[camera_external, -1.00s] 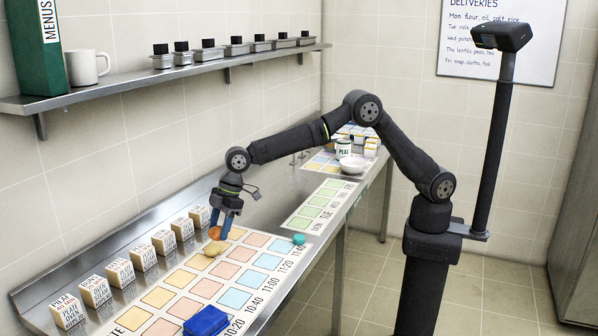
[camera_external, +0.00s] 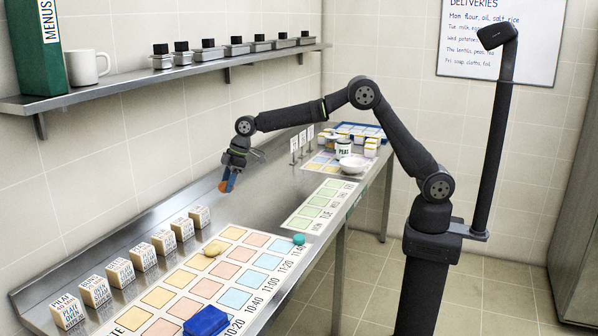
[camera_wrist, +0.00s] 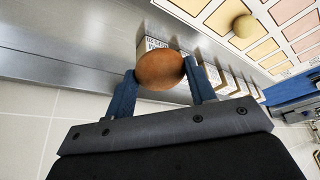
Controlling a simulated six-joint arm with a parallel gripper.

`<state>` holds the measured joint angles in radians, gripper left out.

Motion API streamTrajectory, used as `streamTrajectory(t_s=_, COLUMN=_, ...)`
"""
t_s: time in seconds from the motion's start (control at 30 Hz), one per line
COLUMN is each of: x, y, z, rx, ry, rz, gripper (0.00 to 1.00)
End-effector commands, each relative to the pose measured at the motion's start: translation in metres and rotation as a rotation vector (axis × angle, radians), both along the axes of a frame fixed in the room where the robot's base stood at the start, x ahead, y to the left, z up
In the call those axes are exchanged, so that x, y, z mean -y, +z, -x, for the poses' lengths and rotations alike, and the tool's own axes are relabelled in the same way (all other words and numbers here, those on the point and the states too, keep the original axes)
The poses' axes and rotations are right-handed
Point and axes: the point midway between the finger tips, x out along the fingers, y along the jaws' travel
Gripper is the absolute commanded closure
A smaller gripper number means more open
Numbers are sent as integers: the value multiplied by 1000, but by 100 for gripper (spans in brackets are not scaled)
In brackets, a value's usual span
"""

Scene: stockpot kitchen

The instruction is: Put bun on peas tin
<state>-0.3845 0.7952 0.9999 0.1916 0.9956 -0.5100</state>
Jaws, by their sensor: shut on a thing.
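The bun (camera_wrist: 160,70), brown and rounded, is between the two blue fingers of my gripper (camera_wrist: 160,82) in the wrist view. My gripper is shut on it. In the external view my gripper (camera_external: 228,182) holds the bun (camera_external: 224,186) above the steel counter, near the wall side, and the fingers partly hide it. The peas tin (camera_external: 343,147) is white with dark lettering and stands upright farther along the counter, at the back right. My gripper is well short of it, to its left. The tin is not seen in the wrist view.
A white bowl (camera_external: 353,163) stands just in front of the tin. Small card stands (camera_external: 303,140) are left of it, and a tray of boxes (camera_external: 362,132) is behind.

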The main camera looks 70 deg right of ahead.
Motion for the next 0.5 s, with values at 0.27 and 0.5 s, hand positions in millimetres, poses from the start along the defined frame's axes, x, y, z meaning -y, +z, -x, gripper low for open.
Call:
streamTrajectory(t_s=0.27, x=154, y=16, z=-37, rx=0, ry=-235, rz=0, gripper=72)
streamTrajectory(t_s=0.5, x=285, y=30, z=-41, rx=0, ry=-434, rz=0, gripper=72)
